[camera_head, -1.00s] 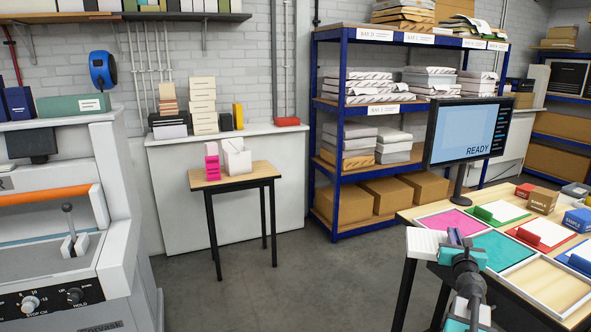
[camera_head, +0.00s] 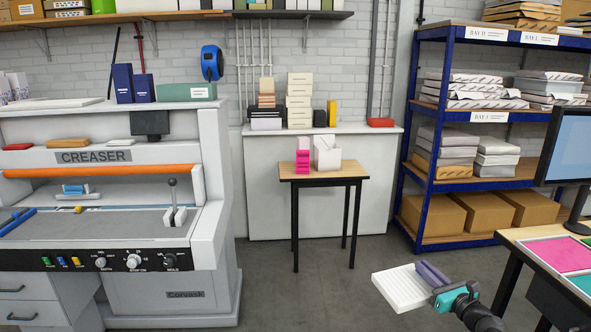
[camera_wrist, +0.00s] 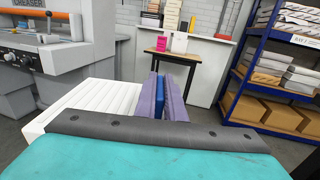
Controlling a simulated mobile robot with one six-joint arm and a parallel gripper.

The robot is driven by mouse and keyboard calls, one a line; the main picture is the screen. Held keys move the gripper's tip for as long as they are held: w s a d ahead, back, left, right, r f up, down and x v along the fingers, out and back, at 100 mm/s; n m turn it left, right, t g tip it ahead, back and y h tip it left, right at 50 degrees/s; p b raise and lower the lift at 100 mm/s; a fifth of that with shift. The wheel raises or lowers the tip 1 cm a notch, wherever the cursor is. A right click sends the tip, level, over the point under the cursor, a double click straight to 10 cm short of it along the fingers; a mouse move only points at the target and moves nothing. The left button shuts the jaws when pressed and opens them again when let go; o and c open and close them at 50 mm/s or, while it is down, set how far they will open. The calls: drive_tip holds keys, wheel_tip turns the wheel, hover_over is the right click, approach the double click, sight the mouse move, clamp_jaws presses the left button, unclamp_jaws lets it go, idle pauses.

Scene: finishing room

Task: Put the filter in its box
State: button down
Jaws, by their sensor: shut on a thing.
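A white ribbed flat panel, which looks like the filter (camera_head: 400,288), is held out in front of me at the lower right of the head view. My gripper (camera_head: 432,273), with purple fingers, is shut on it at its right side. In the wrist view the filter (camera_wrist: 92,103) lies left of the gripper (camera_wrist: 165,98), and a blue strip shows between the fingers. A white open-topped box (camera_head: 328,158) stands on a small wooden table (camera_head: 345,172), well beyond the gripper. I cannot tell whether it is the filter's box.
A pink holder (camera_head: 303,161) stands beside the white box. A creaser machine (camera_head: 120,220) fills the left. A blue shelf rack (camera_head: 432,150) with cartons is at the right, and a worktable (camera_head: 520,262) is at the lower right. Floor before the small table is clear.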

sight(383, 284)
drive_tip(key=a+n+g+y, duration=0.1)
drive_tip(key=a+y, duration=0.1)
drive_tip(key=a, duration=0.2)
drive_tip(key=s+a+f+n+g+y, duration=0.1)
drive_tip(key=a, duration=0.4)
drive_tip(key=a+f+n+y, duration=0.1)
drive_tip(key=a+y, duration=0.1)
drive_tip(key=a, duration=0.2)
drive_tip(key=shift+s+a+f+n+g+y+b, duration=0.25)
drive_tip(key=shift+s+n+g+y+b, duration=0.05)
drive_tip(key=shift+n+g, duration=0.1)
drive_tip(key=s+a+n+g+y, duration=0.2)
drive_tip(key=a, duration=0.4)
drive_tip(key=s+a+f+n+g+y, duration=0.1)
drive_tip(key=s+a+n+g+y, duration=0.1)
drive_tip(key=a, duration=0.3)
drive_tip(key=shift+s+a+f, duration=0.3)
drive_tip(key=shift+s+a, duration=0.05)
drive_tip(key=shift+a, duration=0.05)
drive_tip(key=shift+d, duration=0.2)
drive_tip(key=shift+d, duration=0.1)
drive_tip(key=shift+d, duration=0.45)
drive_tip(key=shift+w, duration=0.2)
